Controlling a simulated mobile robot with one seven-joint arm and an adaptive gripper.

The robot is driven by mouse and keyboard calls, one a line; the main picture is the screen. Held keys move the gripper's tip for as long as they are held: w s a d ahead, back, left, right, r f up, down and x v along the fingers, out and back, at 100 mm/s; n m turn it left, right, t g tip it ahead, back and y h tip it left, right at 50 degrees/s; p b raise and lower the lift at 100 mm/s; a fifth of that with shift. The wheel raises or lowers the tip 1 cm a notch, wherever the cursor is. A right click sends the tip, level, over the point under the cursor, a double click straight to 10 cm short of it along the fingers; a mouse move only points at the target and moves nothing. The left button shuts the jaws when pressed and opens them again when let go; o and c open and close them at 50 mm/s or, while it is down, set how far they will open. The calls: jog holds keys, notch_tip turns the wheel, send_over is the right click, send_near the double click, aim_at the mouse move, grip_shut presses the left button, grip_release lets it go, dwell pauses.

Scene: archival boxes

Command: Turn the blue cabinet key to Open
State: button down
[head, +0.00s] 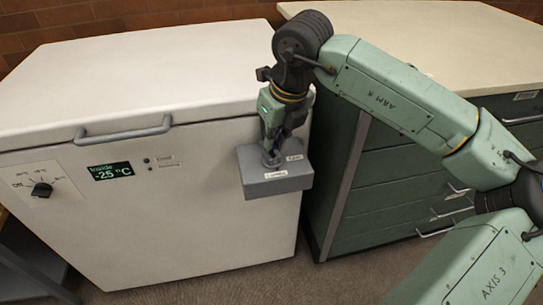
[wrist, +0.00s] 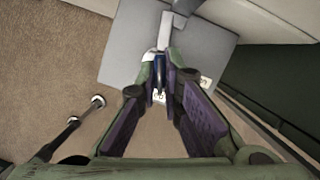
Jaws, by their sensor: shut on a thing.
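A grey lock box (head: 262,188) sits at the upper right of the white freezer's front. It bears two small white labels, one on its right (head: 294,158) and one near its front (head: 276,175); their words are too small to read surely. My gripper (head: 271,148) points down at the box's top. In the wrist view, my gripper (wrist: 159,88) is shut on a narrow dark blue piece, which I take for the blue key (wrist: 158,72). The fingers hide most of it, so its exact angle is unclear. The grey box (wrist: 205,50) lies beyond the fingertips.
The white chest freezer (head: 200,215) has a lid handle (head: 124,133), a dial (head: 41,190) and a display (head: 110,171) reading -25 °C. A green drawer cabinet (head: 385,190) stands close on the right. Brown carpet (head: 290,280) is clear in front.

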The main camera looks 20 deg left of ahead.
jog(key=shift+n+g, duration=0.4)
jog(key=shift+n, duration=1)
jog(key=shift+w, duration=0.1)
jog(key=shift+n, duration=0.6)
jog(key=n+g+p, duration=0.1)
jog(key=n, duration=0.3)
jog(key=shift+w+y, duration=0.15)
jog(key=shift+y, duration=0.15)
jog(key=shift+n+g, duration=0.5)
jog(key=shift+n, duration=0.3)
jog(key=n, duration=0.2)
jog(key=shift+r+n+g+p, duration=0.1)
jog(key=shift+n+g+p, duration=0.25)
jog(key=shift+n+g, duration=0.05)
jog(key=n+h, duration=0.1)
jog(key=n, duration=0.2)
jog(key=shift+w+n+g, duration=0.15)
jog(key=shift+n+g, duration=0.15)
jog(key=shift+g, duration=0.1)
